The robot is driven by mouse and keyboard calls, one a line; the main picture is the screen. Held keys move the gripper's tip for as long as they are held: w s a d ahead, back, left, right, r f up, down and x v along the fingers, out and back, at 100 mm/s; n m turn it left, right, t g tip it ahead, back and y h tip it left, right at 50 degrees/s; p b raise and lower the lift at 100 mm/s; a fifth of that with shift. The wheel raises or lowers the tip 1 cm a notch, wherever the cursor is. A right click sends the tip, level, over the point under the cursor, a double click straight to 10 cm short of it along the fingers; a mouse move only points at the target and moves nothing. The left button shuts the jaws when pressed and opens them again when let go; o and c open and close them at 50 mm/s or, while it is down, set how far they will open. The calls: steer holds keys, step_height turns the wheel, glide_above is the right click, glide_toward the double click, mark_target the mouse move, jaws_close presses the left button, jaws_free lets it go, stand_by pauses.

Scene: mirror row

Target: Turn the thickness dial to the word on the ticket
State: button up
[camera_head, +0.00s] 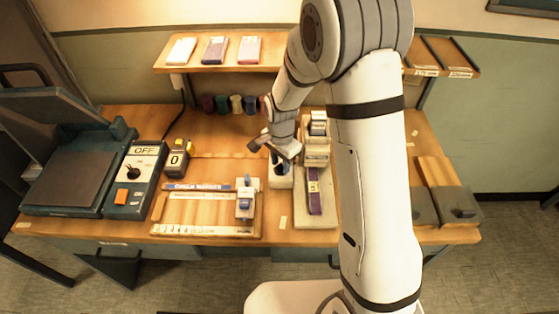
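The control box (135,180) stands at the bench's left and carries a dark round dial (133,172) below a white plate reading OFF. Any thickness words around the dial are too small to read, as is its exact pointing. An orange switch (122,196) sits below it. I cannot tell which paper is the ticket; a small pale slip (283,222) lies at the bench's front edge with no legible word. My gripper (272,152) is over the middle of the bench, well right of the dial, above a pale holder with a dark blue item. Its finger opening is unclear.
A teal press (65,183) with raised lid stands left of the control box. A counter (177,161) showing 0 is right of it. A wooden board (205,215) with a small blue-and-white device lies in front. A shelf (220,66) runs above. My arm hides the bench's right-middle.

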steer(key=shift+c, duration=0.2)
jaws_close()
stand_by(0.4)
steer(key=n+b, duration=0.2)
steer(key=n, duration=0.1)
steer(key=shift+f+n, duration=0.1)
steer(key=shift+n, duration=0.3)
steer(key=n+b, duration=0.2)
steer(key=n, duration=0.3)
steer(key=n+b, duration=0.1)
steer(key=n, duration=0.4)
steer(key=shift+n+b, duration=0.5)
steer(key=shift+n, duration=1.5)
steer(key=shift+r, duration=0.2)
